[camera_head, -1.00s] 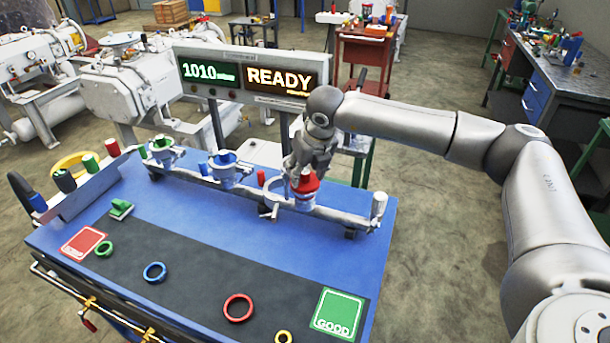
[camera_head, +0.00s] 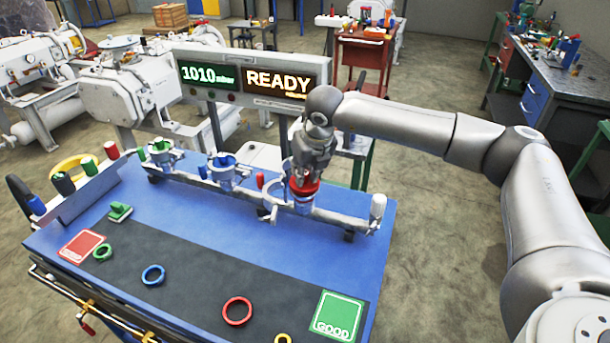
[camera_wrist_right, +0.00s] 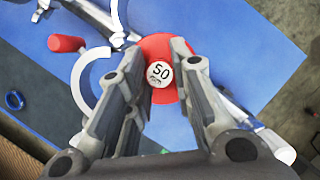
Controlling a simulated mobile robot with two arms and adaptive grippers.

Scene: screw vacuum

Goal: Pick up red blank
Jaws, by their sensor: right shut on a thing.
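The red blank (camera_head: 304,188) is at the right-hand port of the grey pipe manifold (camera_head: 342,215) on the blue table. In the right wrist view the red blank (camera_wrist_right: 161,47) shows a white round label reading "50". My right gripper (camera_head: 308,178) points down over the blank from above. In the right wrist view its fingers (camera_wrist_right: 160,80) stand on both sides of the blank's middle and are shut on it. I cannot tell whether the blank still touches the port. My left gripper is not in view.
An open clamp (camera_head: 268,213) and a red-handled part (camera_head: 260,181) are beside the port. Blue (camera_head: 225,172) and green (camera_head: 162,153) ports stand to the left. Coloured rings lie on the dark mat (camera_head: 195,290) in front. A display (camera_head: 248,80) stands behind.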

